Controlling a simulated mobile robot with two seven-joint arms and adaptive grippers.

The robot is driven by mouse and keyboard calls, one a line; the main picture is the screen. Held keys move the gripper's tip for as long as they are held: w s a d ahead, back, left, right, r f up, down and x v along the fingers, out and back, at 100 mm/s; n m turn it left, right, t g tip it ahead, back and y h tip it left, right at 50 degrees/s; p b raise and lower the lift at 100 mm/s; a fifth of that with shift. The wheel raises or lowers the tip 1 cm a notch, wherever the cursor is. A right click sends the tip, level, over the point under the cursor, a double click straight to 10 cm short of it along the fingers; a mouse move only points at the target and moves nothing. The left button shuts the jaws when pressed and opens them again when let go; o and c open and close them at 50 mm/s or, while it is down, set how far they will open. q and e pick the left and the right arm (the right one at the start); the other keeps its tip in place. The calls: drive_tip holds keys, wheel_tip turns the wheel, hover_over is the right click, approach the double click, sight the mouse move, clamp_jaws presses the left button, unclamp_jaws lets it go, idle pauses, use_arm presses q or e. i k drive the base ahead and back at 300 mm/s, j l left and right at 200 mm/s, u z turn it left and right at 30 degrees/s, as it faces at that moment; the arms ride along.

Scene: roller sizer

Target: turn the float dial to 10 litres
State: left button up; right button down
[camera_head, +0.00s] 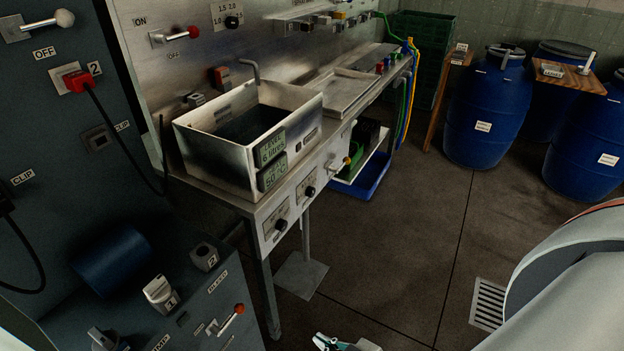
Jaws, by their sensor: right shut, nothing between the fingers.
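A steel basin (215,152) sits on the steel bench, with a display (271,147) reading "LEVEL 6 litres" and another (272,174) reading 50 °C. Two dials with dark knobs are on the bench front below it: a nearer dial (280,225) and a farther dial (310,191). Their labels are too small to read, so I cannot tell which is the float dial. My right gripper (338,343) is at the bottom edge, partly cut off, shut and empty, well apart from both dials. My left gripper is not in view.
A red-knobbed lever (230,319) and grey knobs stand on the dark cabinet at lower left. A blue tray (361,180) is below. Blue barrels (488,108) stand at the back right. The floor between is clear.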

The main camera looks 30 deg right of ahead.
sight(311, 191)
drive_tip(key=i+l+z, duration=0.1)
drive_tip(key=z, duration=0.8)
drive_tip(key=i+l+u, duration=0.2)
drive_tip(key=l, duration=0.15)
drive_tip(key=i+l+u, duration=0.15)
drive_tip(key=l, duration=0.2)
drive_tip(key=i+l+u, duration=0.2)
drive_tip(key=l, duration=0.2)
drive_tip(key=i+l+u, duration=0.2)
drive_tip(key=l, duration=0.25)
drive_tip(key=l+u, duration=0.15)
drive_tip(key=l, duration=0.25)
drive_tip(key=i+l+u, duration=0.2)
drive_tip(key=l, duration=0.25)
drive_tip(key=k, duration=0.1)
